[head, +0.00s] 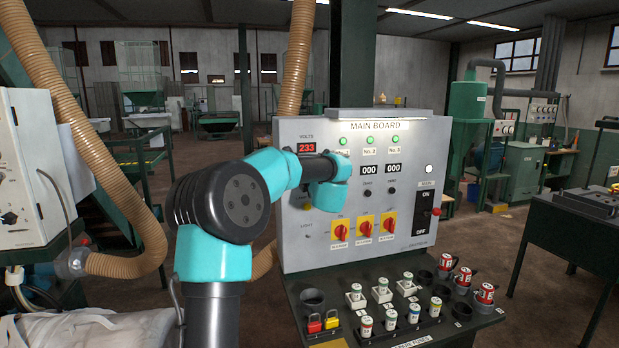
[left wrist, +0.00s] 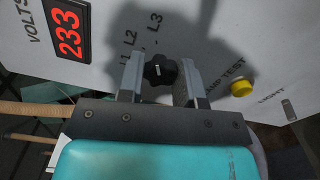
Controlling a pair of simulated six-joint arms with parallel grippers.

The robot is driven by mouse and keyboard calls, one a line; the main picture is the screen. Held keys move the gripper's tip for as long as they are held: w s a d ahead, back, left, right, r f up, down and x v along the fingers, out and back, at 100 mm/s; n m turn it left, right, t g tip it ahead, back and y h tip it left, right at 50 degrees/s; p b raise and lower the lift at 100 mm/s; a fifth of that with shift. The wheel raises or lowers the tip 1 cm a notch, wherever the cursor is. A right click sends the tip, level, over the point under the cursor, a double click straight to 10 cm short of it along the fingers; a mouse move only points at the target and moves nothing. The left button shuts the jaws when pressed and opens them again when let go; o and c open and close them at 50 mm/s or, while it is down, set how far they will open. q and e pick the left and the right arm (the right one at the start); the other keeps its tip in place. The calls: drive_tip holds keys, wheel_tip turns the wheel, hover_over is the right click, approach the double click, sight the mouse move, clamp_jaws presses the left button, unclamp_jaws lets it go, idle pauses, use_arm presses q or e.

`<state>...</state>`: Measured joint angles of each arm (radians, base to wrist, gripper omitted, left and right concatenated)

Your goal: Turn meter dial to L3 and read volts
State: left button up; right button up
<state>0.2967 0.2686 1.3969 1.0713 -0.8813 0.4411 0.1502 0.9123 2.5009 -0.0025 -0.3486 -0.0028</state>
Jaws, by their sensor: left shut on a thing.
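The meter dial (left wrist: 160,71) is a black lobed knob on the grey panel, with L1, L2 and L3 printed around it. My left gripper (left wrist: 160,78) has one finger on each side of the dial and is shut on it. A small pale mark shows on the knob, but I cannot tell which label it points to. The red volts display (left wrist: 68,32) reads 233; it also shows in the head view (head: 306,147). In the head view my left wrist hides the dial and fingertips. My right gripper is not in view.
The main board (head: 410,220) carries red rotary switches (head: 364,229) and a black on/off switch (head: 425,212). A yellow lamp test button (left wrist: 242,88) sits right of the dial. Fuses and red plugs stand on the shelf (head: 390,262) below. A tan hose (head: 75,110) hangs at left.

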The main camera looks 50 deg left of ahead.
use_arm(q)
drive_tip(key=o, duration=0.9)
drive_tip(key=shift+o, duration=0.2)
drive_tip(key=v, duration=1.7)
drive_tip(key=shift+s+d, duration=0.15)
drive_tip(key=shift+d, duration=0.05)
